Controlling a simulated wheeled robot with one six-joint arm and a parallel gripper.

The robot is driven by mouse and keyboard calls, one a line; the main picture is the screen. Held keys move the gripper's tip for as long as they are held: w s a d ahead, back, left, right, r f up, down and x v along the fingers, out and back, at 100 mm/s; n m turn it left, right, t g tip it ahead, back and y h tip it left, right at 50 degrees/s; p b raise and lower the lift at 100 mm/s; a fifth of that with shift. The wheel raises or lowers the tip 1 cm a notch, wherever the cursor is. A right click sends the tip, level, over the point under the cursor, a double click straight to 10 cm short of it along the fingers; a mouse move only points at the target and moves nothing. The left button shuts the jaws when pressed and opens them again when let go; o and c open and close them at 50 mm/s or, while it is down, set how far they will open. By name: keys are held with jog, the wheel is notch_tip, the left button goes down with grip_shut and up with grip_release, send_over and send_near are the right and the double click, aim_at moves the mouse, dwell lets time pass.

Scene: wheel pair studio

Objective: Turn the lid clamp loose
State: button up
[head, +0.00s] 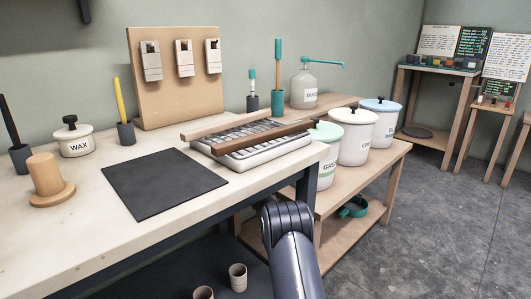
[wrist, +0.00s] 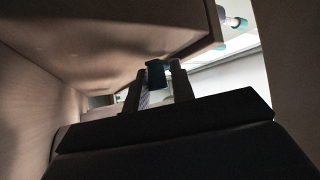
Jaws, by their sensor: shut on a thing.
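In the wrist view my gripper (wrist: 157,72) is shut on a small dark teal piece (wrist: 156,76) between its two fingertips. It looks like the handle of the lid clamp, but most of its body is hidden. In the head view my gripper is out of sight, hidden beyond my arm and the table's right end. Three lidded buckets stand on the side bench: one with a mint lid (head: 325,131), one with a white lid (head: 355,117) and one with a blue lid (head: 382,105). I cannot tell which of them the held piece belongs to.
A wooden board (wrist: 110,45) hangs close above my gripper in the wrist view. A teal ring-like item (head: 352,208) lies on the bench's lower shelf. The worktable (head: 250,180) carries a dark mat (head: 165,182). The floor (head: 410,235) on the right is clear.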

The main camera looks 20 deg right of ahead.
jog(key=shift+w+d+f+n+t+y, duration=0.15)
jog(key=shift+d+n+t+y, duration=0.2)
jog(key=shift+n+t, duration=0.35)
jog(key=shift+d+f+n+t+y, duration=0.15)
jog(key=shift+d+n+t+y, duration=0.25)
jog(key=shift+n, duration=0.5)
jog(key=shift+a, duration=0.15)
jog(key=o, duration=0.8)
jog(key=shift+o, duration=0.2)
jog(key=shift+a+h, duration=0.1)
jog(key=shift+h, duration=0.15)
